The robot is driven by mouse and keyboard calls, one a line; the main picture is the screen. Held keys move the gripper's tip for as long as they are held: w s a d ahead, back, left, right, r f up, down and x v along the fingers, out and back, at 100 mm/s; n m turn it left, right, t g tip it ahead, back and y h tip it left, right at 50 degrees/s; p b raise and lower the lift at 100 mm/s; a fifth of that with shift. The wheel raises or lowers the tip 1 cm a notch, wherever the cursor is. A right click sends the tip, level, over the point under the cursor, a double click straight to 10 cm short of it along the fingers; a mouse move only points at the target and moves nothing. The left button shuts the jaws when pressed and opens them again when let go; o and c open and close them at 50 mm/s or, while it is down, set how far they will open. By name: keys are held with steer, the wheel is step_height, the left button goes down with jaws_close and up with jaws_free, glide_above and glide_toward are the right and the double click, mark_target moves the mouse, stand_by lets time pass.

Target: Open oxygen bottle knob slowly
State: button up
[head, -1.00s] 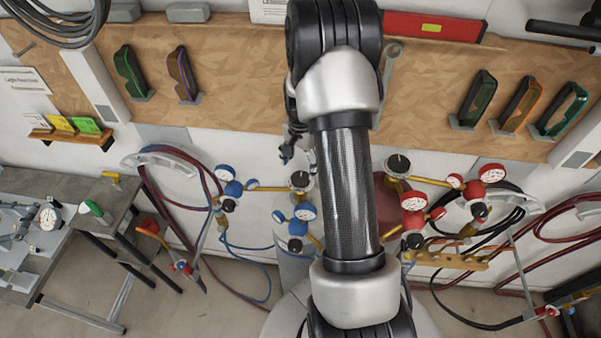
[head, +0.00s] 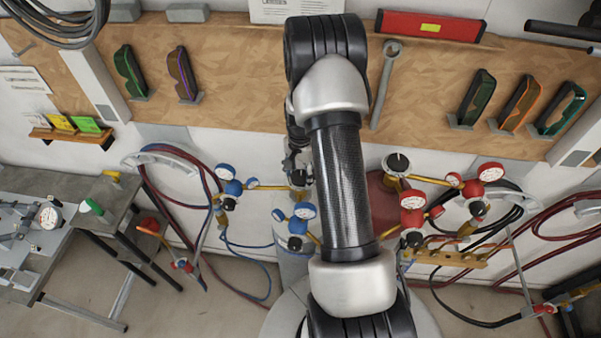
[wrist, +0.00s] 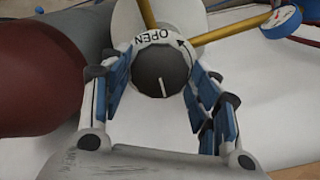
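The black round knob (wrist: 158,70) of the oxygen bottle faces the wrist camera, with a white pointer line toward the picture's bottom. A white ring behind it bears the word OPEN, upside down, and an arrow. My gripper (wrist: 160,92) has its blue-padded fingers on both sides of the knob, spread apart; firm contact cannot be made out. In the head view, my gripper (head: 296,160) is at the knob (head: 299,178), partly hiding it. The pale oxygen bottle (head: 292,264) with blue gauges (head: 304,211) stands below, partly behind my arm.
A dark red bottle (wrist: 45,75) lies close to the left in the wrist view. Brass pipes (wrist: 230,30) and a blue gauge (wrist: 284,20) are near the knob. Red gauges (head: 412,199) and hoses are on the right in the head view. A metal bench (head: 70,225) stands left.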

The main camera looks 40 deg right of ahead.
steer(key=c, duration=0.6)
steer(key=shift+b, duration=0.3)
steer(key=n+b, duration=0.2)
steer(key=shift+f+n, duration=0.1)
steer(key=shift+n, duration=0.3)
steer(key=shift+n+b, duration=0.8)
steer(key=shift+n, duration=0.6)
steer(key=o, duration=1.1)
steer(key=shift+c, duration=0.2)
